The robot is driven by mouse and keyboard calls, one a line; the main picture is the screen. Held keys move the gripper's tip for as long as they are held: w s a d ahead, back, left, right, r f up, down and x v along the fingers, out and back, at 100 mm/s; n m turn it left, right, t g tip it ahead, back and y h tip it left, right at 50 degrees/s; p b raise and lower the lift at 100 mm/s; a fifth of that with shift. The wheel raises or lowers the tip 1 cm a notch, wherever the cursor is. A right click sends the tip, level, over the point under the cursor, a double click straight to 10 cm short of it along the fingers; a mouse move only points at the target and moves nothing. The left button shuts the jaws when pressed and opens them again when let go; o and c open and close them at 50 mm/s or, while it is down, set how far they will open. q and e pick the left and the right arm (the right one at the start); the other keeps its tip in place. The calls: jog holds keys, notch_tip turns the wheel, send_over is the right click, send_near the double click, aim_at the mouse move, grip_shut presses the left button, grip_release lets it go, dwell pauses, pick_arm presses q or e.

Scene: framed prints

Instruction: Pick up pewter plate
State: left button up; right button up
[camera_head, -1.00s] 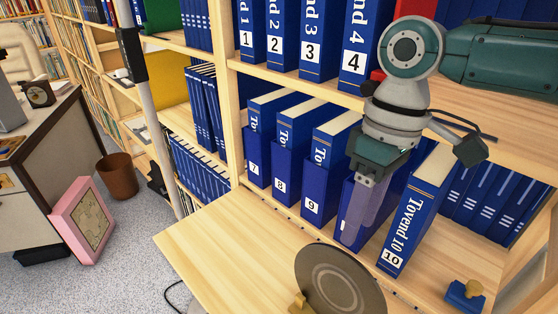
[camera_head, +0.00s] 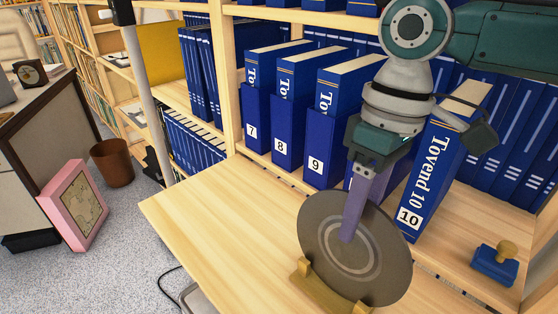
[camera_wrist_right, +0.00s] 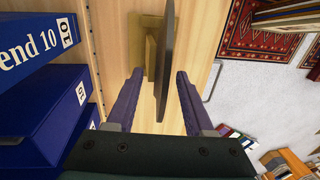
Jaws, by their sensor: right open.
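The pewter plate (camera_head: 382,262) is a round, dark grey disc with ring markings. It stands upright in a small wooden stand (camera_head: 318,284) on the light wood desk surface. My right gripper (camera_head: 350,236) is in front of the plate's upper middle in the head view, hiding part of it. In the right wrist view, my right gripper (camera_wrist_right: 158,85) is open. The plate (camera_wrist_right: 167,55) shows there edge-on, its near edge lying between the fingertips, with no finger visibly closed on it. The stand (camera_wrist_right: 143,45) is beyond. My left gripper is not in view.
Blue numbered volumes (camera_head: 318,150) line the shelf behind, and volume 10 (camera_head: 428,185) stands close right of my right gripper. A blue stamp with a tan knob (camera_head: 497,262) sits at right. The desk surface (camera_head: 225,215) left of the plate is clear.

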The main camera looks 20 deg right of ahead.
grip_shut()
dwell(0.4)
dwell(1.0)
